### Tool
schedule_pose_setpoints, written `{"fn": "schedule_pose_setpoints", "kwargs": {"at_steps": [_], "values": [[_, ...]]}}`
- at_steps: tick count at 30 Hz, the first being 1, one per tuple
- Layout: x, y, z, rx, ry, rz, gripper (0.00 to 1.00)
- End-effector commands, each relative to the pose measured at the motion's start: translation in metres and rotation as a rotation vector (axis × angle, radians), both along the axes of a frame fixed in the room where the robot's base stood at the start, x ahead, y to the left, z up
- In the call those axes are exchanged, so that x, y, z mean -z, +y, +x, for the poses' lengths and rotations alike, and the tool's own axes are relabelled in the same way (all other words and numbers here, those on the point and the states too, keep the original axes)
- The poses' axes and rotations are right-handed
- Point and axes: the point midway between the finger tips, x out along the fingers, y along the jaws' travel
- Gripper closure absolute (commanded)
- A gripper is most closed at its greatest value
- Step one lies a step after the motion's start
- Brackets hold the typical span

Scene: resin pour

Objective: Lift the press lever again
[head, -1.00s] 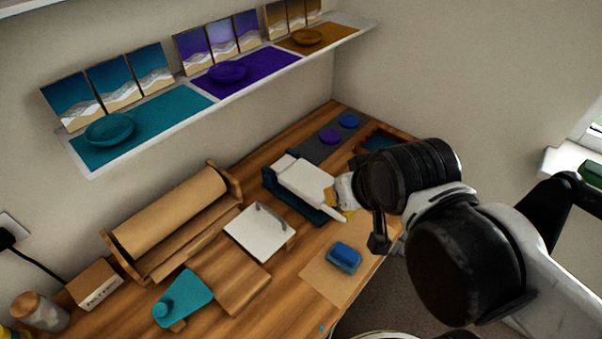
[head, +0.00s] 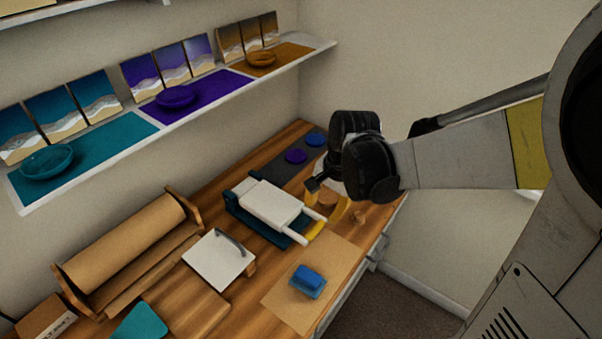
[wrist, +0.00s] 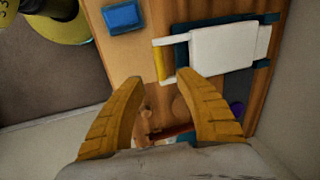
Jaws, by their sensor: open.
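The press (head: 268,205) has a dark teal base and a white top plate, and stands on the wooden bench. Its lever has two white arms and a yellow handle bar (head: 315,231) at the front, low near the bench. In the wrist view the handle (wrist: 161,64) lies just beyond the fingertips, with the white plate (wrist: 222,48) to its right. My gripper (wrist: 166,80) is open, its two yellow fingers spread with nothing held between them. In the head view my gripper (head: 338,212) is just right of the handle, apart from it or very close; I cannot tell which.
A blue block (head: 308,281) lies on a brown sheet (head: 283,298) in front of the press. A white board with a grey handle (head: 219,260) is to its left. Blue and purple discs (head: 296,156) lie on a dark strip behind. The bench edge is close at right.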

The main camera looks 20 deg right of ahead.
Motion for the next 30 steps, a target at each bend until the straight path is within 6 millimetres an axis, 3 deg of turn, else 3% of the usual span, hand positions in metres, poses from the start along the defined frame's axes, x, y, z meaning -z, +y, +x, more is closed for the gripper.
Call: {"fn": "schedule_pose_setpoints", "kwargs": {"at_steps": [5, 18, 24, 30], "values": [[0.016, 0.001, 0.004, 0.026, 0.017, 0.01, 0.59], [0.096, 0.01, 0.017, 0.024, 0.015, 0.008, 0.59], [0.11, 0.012, 0.019, 0.024, 0.014, 0.008, 0.59], [0.111, 0.012, 0.019, 0.024, 0.014, 0.008, 0.59]]}}
